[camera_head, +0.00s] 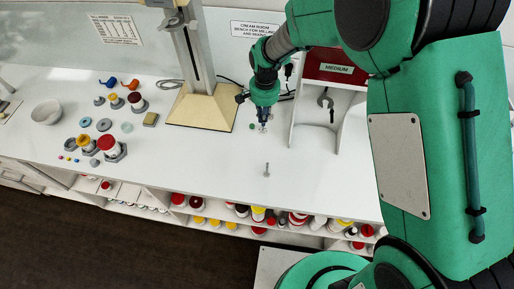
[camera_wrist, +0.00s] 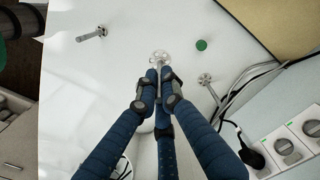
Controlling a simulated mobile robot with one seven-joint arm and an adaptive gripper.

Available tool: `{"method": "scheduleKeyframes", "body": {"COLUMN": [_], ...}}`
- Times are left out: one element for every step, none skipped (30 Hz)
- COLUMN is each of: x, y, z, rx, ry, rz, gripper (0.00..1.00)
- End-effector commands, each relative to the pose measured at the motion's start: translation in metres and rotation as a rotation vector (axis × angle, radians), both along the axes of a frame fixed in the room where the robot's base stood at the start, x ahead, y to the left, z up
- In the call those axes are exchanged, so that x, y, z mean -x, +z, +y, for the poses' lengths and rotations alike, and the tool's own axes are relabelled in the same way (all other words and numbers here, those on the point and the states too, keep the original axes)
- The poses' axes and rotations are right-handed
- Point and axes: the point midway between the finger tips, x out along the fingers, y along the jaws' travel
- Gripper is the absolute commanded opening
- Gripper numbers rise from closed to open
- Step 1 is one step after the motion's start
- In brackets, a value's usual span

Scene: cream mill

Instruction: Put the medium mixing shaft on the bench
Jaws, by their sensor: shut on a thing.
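Part of the rod is hidden between the fingers. A third shaft (camera_wrist: 207,80) is right of the held one in the wrist view.
A red-topped white holder labelled MEDIUM (camera_head: 336,69) stands right of my gripper. The mill stand's beige base (camera_head: 205,110) is to the left. A small green disc (camera_wrist: 201,45) lies near the held shaft. The bench's front middle is mostly clear.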

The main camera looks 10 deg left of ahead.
Motion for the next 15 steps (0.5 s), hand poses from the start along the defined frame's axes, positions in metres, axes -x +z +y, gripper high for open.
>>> {"method": "scheduleKeyframes", "body": {"x": [-0.0001, -0.0001, -0.0001, -0.0001, -0.0002, -0.0002, -0.0003, -0.0005, -0.0006, -0.0007, -0.0008, -0.0010, -0.0011, -0.0009, -0.0007], "y": [0.0003, 0.0003, 0.0003, 0.0003, 0.0002, 0.0000, -0.0002, -0.0005, -0.0009, -0.0012, -0.0015, -0.0021, -0.0025, -0.0029, -0.0034], "z": [0.0001, 0.0001, 0.0001, 0.0001, 0.0000, 0.0001, 0.0001, 0.0002, 0.0003, 0.0003, 0.0004, 0.0004, 0.0005, 0.0005, 0.0003], "rx": [0.000, 0.000, 0.000, 0.000, 0.000, 0.000, 0.000, 0.000, -0.001, -0.001, -0.001, -0.001, -0.001, -0.001, 0.000], "ry": [0.000, 0.000, 0.000, 0.001, 0.001, 0.003, 0.004, 0.006, 0.010, 0.013, 0.017, 0.023, 0.027, 0.031, 0.037], "rz": [0.000, 0.000, 0.000, 0.000, 0.000, 0.000, 0.000, 0.000, -0.001, -0.001, -0.001, -0.001, -0.001, -0.001, 0.001], "gripper": [0.00, 0.00, 0.00, 0.00, 0.00, 0.00, 0.00, 0.00, 0.00, 0.00, 0.00, 0.00, 0.00, 0.00, 0.00]}}
